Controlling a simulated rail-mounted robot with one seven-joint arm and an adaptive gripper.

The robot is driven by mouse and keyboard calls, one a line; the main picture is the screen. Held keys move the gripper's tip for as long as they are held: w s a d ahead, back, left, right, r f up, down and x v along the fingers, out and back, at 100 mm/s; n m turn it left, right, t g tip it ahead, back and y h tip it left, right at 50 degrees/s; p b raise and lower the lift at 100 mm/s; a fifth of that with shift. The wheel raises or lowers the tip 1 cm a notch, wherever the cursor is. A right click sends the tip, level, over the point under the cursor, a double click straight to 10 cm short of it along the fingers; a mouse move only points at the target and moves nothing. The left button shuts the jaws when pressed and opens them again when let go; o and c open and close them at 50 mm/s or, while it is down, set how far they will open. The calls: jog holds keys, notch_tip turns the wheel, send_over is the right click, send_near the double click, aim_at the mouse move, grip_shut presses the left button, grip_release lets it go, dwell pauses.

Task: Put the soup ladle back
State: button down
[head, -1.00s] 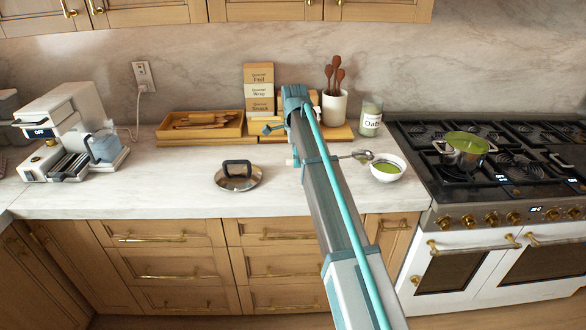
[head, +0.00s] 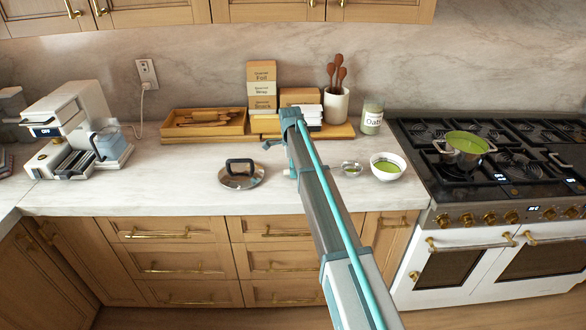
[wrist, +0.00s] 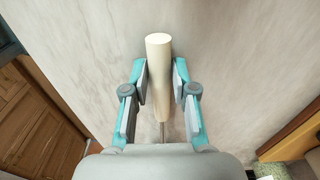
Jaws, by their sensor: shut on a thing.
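The soup ladle's pale cream handle (wrist: 158,70) stands between the two fingers of my gripper (wrist: 158,82) in the wrist view, and the fingers are shut on it. A thin metal stem runs below the handle and is mostly hidden by my gripper. In the head view, the ladle's metal bowl (head: 350,168) shows just right of my arm, close to the white bowl (head: 388,168) of green soup. My arm hides the handle and most of my gripper there. A steel pot (head: 463,154) of green soup stands on the stove (head: 516,187).
A pot lid with a dark handle (head: 241,182) lies on the counter (head: 110,190), left of my arm. A wooden tray (head: 203,131), boxes (head: 262,86), a utensil crock (head: 335,106) and an oats jar (head: 371,118) stand along the back. A coffee machine (head: 75,130) is at left.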

jog(key=shift+f, duration=0.1)
jog(key=c, duration=0.9)
grip_release()
jog(key=r+b, duration=0.1)
jog(key=r, duration=0.3)
jog(key=r+b, duration=0.1)
jog(key=r, duration=0.3)
jog(key=r+b, duration=0.1)
jog(key=r, duration=0.3)
jog(key=shift+a+r, duration=0.15)
jog(key=shift+a, duration=0.1)
